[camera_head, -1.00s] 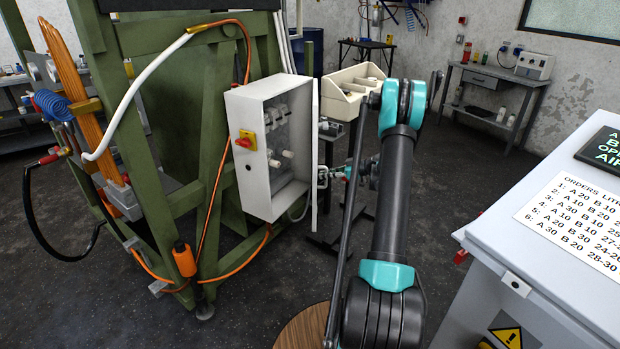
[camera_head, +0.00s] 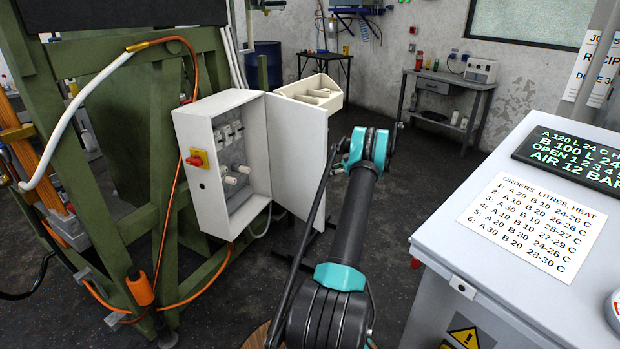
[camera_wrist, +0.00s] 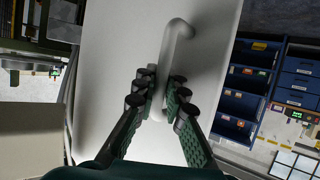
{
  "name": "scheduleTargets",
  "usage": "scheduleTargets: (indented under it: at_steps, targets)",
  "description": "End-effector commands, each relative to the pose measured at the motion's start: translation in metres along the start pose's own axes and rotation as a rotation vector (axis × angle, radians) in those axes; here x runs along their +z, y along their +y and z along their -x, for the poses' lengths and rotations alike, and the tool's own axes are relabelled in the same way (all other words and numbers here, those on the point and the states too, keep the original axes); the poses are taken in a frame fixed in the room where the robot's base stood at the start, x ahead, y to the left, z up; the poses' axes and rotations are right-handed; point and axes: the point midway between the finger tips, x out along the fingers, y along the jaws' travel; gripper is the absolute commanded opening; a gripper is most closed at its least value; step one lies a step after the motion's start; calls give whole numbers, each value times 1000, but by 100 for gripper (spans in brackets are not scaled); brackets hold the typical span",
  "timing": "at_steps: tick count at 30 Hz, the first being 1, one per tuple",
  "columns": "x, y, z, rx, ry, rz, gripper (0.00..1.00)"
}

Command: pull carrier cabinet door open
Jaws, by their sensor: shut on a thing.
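The carrier cabinet (camera_head: 208,175) is a white box on the green frame, with a red and yellow switch on its side. Its door (camera_head: 296,150) stands wide open to the right, and the fittings inside show. In the wrist view the door's white face (camera_wrist: 110,60) fills the middle, with a light grey bar handle (camera_wrist: 174,50) on it. My gripper (camera_wrist: 161,100) is shut on the handle, with fingers on both sides of its lower part. In the head view the gripper is hidden behind the door and my arm.
A green frame (camera_head: 110,130) with orange hoses stands left of the cabinet. A cream bin (camera_head: 312,92) is behind the door. A grey console (camera_head: 530,250) with an order sheet is at the right. Dark floor (camera_head: 400,160) lies between.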

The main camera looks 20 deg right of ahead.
Motion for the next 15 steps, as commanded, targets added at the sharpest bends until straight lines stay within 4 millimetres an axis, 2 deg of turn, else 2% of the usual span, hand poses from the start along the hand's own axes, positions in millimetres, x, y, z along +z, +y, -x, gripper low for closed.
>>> scheduleTargets:
  at_steps: [1,6,15]
  targets:
    - [7,0,12,-3,-5,-3,0]
    - [12,3,24,-16,-5,2,0]
    - [14,4,29,-20,-5,4,0]
